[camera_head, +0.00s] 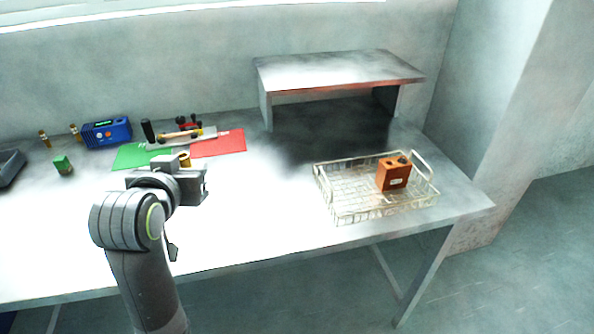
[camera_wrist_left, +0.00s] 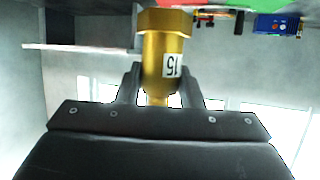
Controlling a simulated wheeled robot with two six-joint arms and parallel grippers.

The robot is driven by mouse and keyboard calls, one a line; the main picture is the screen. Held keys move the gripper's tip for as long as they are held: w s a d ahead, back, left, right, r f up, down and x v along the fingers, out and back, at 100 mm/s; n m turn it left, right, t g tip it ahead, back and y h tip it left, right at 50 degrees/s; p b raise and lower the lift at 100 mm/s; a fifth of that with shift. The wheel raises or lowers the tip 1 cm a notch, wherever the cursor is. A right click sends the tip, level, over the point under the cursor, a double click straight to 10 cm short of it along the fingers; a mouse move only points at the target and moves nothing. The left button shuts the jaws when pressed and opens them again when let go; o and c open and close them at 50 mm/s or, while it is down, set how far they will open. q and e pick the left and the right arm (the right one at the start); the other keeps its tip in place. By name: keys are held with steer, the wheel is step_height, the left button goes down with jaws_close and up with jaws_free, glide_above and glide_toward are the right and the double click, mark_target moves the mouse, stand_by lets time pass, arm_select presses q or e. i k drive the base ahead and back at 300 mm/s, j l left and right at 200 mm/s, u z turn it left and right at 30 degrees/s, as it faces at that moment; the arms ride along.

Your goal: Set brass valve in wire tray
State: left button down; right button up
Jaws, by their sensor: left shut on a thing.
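The wire tray (camera_head: 331,198) is on the right part of the table, well apart from my left gripper. My right gripper is not in view.
An orange-brown block (camera_head: 391,175) stands in the tray's right part; its left part is free. A raised shelf (camera_head: 338,70) stands behind the tray. Green (camera_head: 132,156) and red (camera_head: 226,144) mats, tools and a blue device (camera_head: 107,132) lie at the back left. The table's middle is clear.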

mark_target(351, 192)
steer(key=z, duration=1.25)
steer(key=j+z, duration=0.5)
steer(key=j, duration=0.15)
